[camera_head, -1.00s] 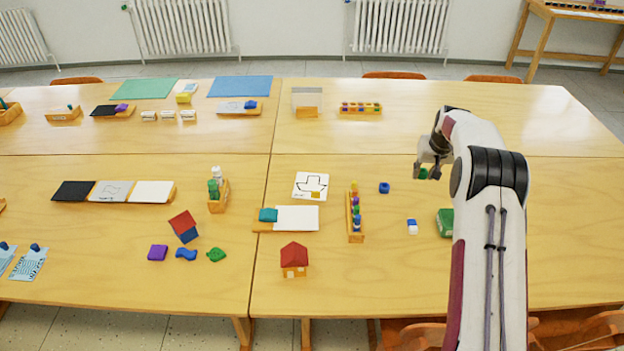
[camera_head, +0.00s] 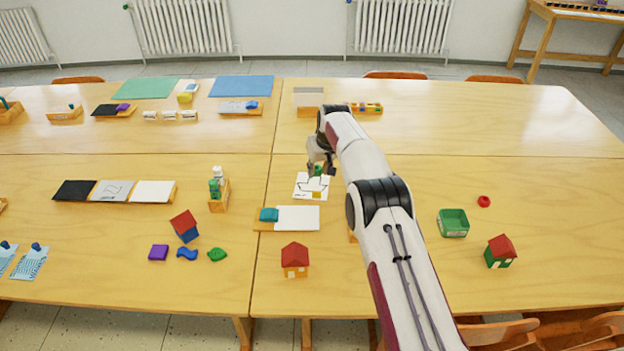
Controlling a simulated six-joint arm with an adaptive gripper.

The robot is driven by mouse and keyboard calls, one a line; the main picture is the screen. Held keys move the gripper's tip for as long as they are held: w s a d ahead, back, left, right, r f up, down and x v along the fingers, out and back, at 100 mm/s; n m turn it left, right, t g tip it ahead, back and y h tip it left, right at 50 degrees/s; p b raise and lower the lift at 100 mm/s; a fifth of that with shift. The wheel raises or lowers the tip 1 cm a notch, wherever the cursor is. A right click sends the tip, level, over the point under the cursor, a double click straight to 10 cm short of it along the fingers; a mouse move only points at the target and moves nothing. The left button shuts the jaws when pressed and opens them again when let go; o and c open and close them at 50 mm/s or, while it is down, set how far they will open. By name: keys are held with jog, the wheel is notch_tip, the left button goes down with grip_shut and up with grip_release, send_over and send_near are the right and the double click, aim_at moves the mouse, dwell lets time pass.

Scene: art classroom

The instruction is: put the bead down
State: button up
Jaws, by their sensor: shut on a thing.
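My gripper (camera_head: 318,160) is shut on a small green bead (camera_head: 318,170), which shows just below the fingers. The gripper and bead appear over the upper edge of a white card with a black line drawing (camera_head: 309,188). I cannot tell how far the bead is above the card or table.
A white sheet on a wooden tray (camera_head: 297,218) and a red-roofed house (camera_head: 294,260) lie nearer. My arm covers the table to the right of the card. A green box (camera_head: 453,223), a red bead (camera_head: 484,201) and a green house (camera_head: 500,252) stand at right.

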aim_at(307, 187)
jog(key=shift+s+a+f+n, duration=0.1)
jog(key=shift+s+a+n, duration=0.05)
jog(key=shift+a, duration=0.65)
jog(key=shift+s+a+n, duration=0.1)
jog(key=shift+a+n, duration=0.05)
jog(key=shift+a, duration=0.6)
jog(key=shift+f, duration=2.5)
jog(key=shift+f, duration=0.1)
jog(key=o, duration=0.8)
jog(key=shift+r, duration=0.3)
jog(key=shift+v, duration=0.75)
jog(key=v, duration=1)
